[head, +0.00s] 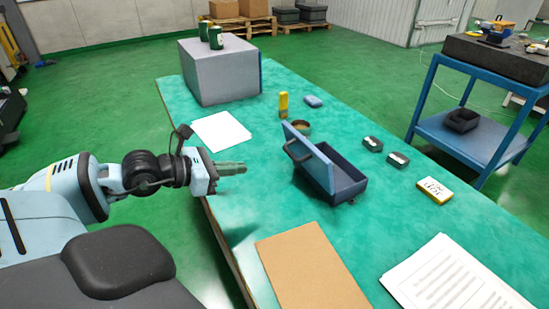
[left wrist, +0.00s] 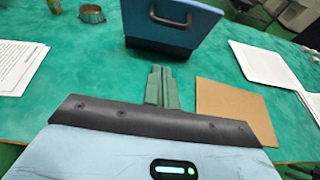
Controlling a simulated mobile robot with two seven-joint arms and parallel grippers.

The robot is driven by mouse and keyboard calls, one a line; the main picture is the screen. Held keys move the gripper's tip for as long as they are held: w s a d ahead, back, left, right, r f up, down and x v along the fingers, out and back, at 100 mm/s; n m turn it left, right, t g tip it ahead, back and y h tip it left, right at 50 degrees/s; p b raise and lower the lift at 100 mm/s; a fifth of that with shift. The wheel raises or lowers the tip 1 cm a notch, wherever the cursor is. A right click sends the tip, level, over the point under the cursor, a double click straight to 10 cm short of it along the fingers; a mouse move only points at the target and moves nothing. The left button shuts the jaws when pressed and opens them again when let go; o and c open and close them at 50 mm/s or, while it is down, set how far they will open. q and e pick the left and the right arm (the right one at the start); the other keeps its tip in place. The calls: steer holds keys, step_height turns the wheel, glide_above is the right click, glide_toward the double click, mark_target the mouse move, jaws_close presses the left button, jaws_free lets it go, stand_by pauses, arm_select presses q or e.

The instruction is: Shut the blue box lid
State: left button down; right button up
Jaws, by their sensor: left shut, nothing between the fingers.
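The blue box (head: 345,178) stands on the green table with its dark inside showing. Its lid (head: 310,160) stands raised on the box's left side, tilted, with a dark handle (head: 297,151) on its outer face. My left gripper (head: 243,168) is shut and empty, over the table's left edge, apart from the lid and to its left. In the left wrist view the shut fingers (left wrist: 160,72) point toward the lid (left wrist: 172,22), whose handle (left wrist: 170,18) faces me. My right gripper is in neither view.
A brown board (head: 310,270) and printed sheets (head: 450,280) lie at the front. A white sheet (head: 220,131), a large grey box (head: 220,72) and a tape roll (head: 302,127) are further back. Small dark cases (head: 373,144) and a yellow box (head: 434,190) lie right of the blue box.

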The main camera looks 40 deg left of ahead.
mark_target(300, 160)
arm_select(q)
steer(key=w+d+b, duration=0.1)
steer(key=w+d, duration=0.3)
steer(key=w, duration=0.5)
steer(key=shift+f, duration=0.2)
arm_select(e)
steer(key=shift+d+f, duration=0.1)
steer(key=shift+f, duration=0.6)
arm_select(q)
steer(key=shift+w, duration=0.1)
steer(key=shift+w+r, duration=0.1)
steer(key=shift+r, duration=0.05)
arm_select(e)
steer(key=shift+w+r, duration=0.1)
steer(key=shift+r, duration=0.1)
arm_select(q)
steer(key=shift+w+d+r, duration=0.1)
steer(key=shift+r, duration=0.1)
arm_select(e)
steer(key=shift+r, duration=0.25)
